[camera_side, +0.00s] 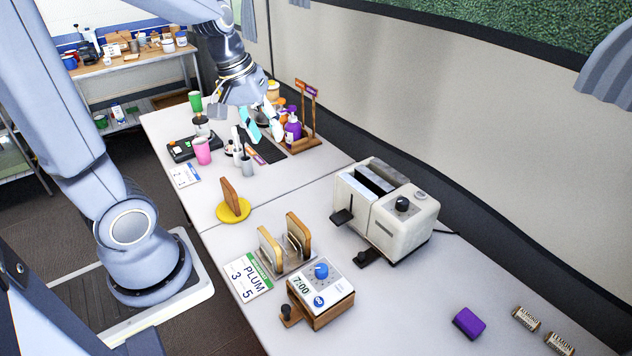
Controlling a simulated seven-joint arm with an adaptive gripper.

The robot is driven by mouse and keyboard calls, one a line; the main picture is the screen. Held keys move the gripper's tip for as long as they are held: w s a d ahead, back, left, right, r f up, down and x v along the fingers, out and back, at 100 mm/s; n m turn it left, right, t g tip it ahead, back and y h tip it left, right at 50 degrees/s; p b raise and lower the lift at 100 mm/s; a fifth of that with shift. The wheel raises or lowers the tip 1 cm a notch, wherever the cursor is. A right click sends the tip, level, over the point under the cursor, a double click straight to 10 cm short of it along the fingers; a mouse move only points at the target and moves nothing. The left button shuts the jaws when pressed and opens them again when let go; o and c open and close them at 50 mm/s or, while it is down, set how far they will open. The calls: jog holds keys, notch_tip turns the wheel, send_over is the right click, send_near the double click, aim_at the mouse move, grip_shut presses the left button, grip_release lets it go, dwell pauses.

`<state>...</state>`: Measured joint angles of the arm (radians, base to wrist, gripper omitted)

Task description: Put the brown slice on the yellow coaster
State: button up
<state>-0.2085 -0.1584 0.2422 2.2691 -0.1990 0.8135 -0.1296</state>
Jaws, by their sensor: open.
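The brown slice (231,194) stands on edge, nearly upright, on the round yellow coaster (236,216) near the left edge of the table. Its lower edge appears to rest on the coaster. My gripper (243,114) is open, at the far end of the table, well beyond the slice and apart from it. Its fingers are partly lost against the items behind them, and I see nothing held between them.
A rack holds bread slices (270,249) nearer the camera, beside a PLUM card (247,277) and a timer box (321,289). A cream toaster (405,228) stands right. Bottles and a pink cup (202,151) crowd the far end. A purple block (467,323) lies front right.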

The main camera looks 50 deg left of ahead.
jog(key=s+d+r+m+t, duration=0.2)
jog(key=s+d+r+m, duration=0.3)
jog(key=s+d+m, duration=0.3)
jog(key=shift+d+r+y, duration=0.15)
jog(key=shift+d+y, duration=0.25)
jog(key=shift+d, duration=0.55)
